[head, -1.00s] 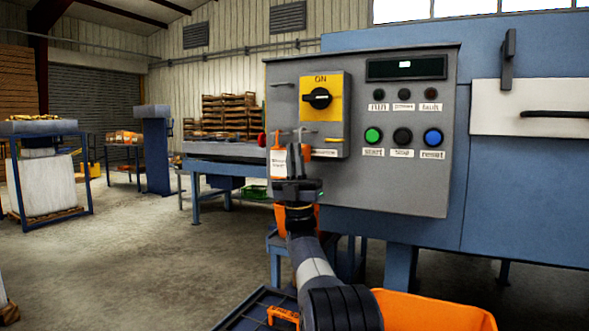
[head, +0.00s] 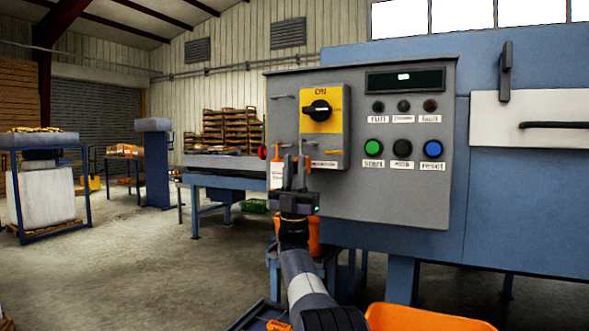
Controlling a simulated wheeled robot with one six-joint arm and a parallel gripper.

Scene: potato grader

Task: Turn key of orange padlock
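My gripper (head: 296,156) is raised in front of the lower left edge of the grey control panel (head: 390,185), seen from behind. Its two fingers point away from me and look apart, with a narrow gap between them. A white tag with an orange top (head: 277,172) hangs just left of the fingers. The orange padlock cannot be made out clearly; the gripper covers the area below the yellow switch plate (head: 337,103). No key can be seen. The black rotary knob (head: 318,110) sits on the yellow plate, under the word ON.
Green (head: 374,147), black (head: 402,147) and blue (head: 433,148) buttons are right of the gripper. A blue machine (head: 519,200) stands behind the panel. An orange bin (head: 420,318) is low in front.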

